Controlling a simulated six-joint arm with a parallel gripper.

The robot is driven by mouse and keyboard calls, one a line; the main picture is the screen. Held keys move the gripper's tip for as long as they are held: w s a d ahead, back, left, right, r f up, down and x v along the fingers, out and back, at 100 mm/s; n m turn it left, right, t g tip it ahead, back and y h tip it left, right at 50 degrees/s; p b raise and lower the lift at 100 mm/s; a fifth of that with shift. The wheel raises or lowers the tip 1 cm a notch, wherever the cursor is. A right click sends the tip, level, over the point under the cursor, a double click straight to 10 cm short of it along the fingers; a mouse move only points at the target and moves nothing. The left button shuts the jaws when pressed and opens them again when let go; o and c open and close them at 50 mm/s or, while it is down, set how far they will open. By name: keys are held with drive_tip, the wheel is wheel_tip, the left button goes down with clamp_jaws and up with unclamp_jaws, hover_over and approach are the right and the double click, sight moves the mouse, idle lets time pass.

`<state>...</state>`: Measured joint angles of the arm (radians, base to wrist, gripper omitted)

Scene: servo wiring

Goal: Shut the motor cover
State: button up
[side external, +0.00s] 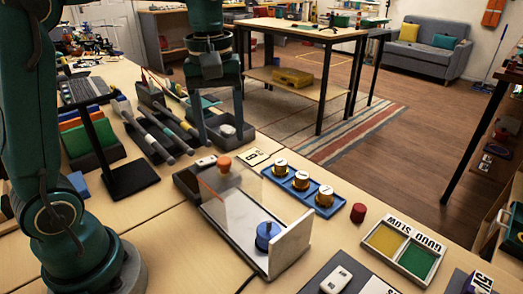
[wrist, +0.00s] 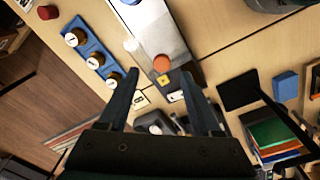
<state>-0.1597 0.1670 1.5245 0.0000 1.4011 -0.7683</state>
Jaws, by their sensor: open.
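A long grey and white unit (side external: 236,222) lies on the bench in the side external view, with a clear panel (side external: 228,198) over part of it. It also shows in the wrist view (wrist: 165,35). An orange knob (side external: 224,164) is at its far end and a blue knob (side external: 267,234) near its upright white end plate (side external: 290,246). The orange knob appears in the wrist view (wrist: 161,63) just beyond my fingertips. Which part is the motor cover I cannot tell for sure. My gripper (side external: 221,140) is open and empty, fingers pointing down, behind the orange knob; it also shows in the wrist view (wrist: 158,77).
A blue tray with several numbered gold cylinders (side external: 301,180) and a red cylinder (side external: 358,212) lie right of the unit. A black stand (side external: 130,178) and coloured folders (side external: 84,138) are at left. A yellow and green sorting tray (side external: 402,248) is at front right.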

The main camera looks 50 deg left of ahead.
sight(224, 160)
drive_tip(key=shift+w+a+f, duration=0.2)
drive_tip(key=shift+a+f, duration=0.05)
drive_tip(key=shift+f, duration=0.25)
drive_tip(key=shift+f+g, duration=0.3)
drive_tip(key=shift+f, duration=2.55)
clamp_jaws()
drive_tip(key=shift+r, duration=0.1)
